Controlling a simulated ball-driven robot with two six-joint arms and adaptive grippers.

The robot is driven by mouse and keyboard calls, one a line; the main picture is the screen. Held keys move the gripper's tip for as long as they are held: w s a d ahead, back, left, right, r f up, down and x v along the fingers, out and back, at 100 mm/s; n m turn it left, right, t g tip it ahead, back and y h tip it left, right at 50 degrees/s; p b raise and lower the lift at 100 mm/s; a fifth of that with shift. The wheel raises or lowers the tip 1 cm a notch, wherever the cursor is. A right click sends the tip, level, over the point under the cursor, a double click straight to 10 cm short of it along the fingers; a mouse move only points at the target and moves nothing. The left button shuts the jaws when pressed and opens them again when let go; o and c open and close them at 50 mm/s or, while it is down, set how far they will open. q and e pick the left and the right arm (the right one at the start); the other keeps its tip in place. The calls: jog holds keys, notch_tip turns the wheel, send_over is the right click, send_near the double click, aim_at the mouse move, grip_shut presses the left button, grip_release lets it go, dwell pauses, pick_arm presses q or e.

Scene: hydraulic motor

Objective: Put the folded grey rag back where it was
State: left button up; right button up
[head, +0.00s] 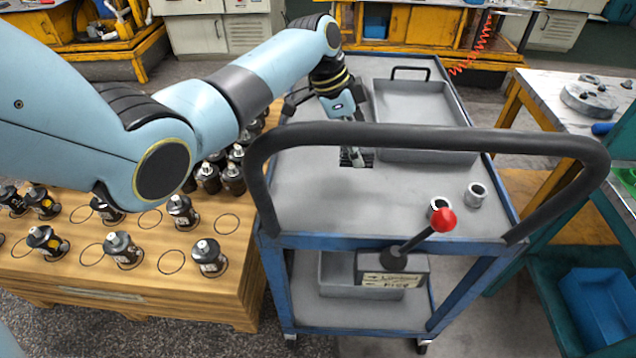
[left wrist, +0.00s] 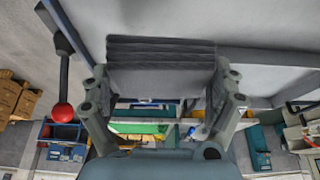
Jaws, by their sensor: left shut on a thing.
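The folded grey rag (left wrist: 160,68) shows in the left wrist view as a dark stack of several flat layers between the fingers of my left gripper (left wrist: 163,95). In the head view, my left gripper (head: 356,150) reaches down over the middle of the trolley's grey top (head: 305,195), in front of the grey tray. It is shut on the rag, which shows there only as a small dark patch (head: 346,160) partly behind the fingers. I cannot tell whether the rag touches the trolley top. My right gripper is not in view.
The grey tray (head: 463,104) takes up the back right of the trolley top. Two metal rings (head: 475,194) stand near the front right. A black handle (head: 420,133) arches across the front, with a red-knobbed lever (head: 443,220) nearby. A wooden pallet (head: 150,275) of motors stands left.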

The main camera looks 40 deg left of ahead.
pick_arm(q)
send_over(320, 191)
jog(key=f, duration=0.4)
jog(key=shift+a+f+b, duration=0.3)
jog(key=shift+b, duration=0.1)
jog(key=shift+s+a+f, duration=0.3)
jog(key=shift+f, duration=0.05)
notch_tip(320, 191, down, 4)
jog(key=b, duration=0.4)
jog(key=shift+r, duration=0.15)
jog(key=o, duration=0.6)
jog(key=shift+f, duration=0.2)
jog(key=shift+o, duration=0.8)
jog(key=shift+r, duration=0.1)
jog(key=v, duration=1.2)
jog(key=shift+p, duration=0.3)
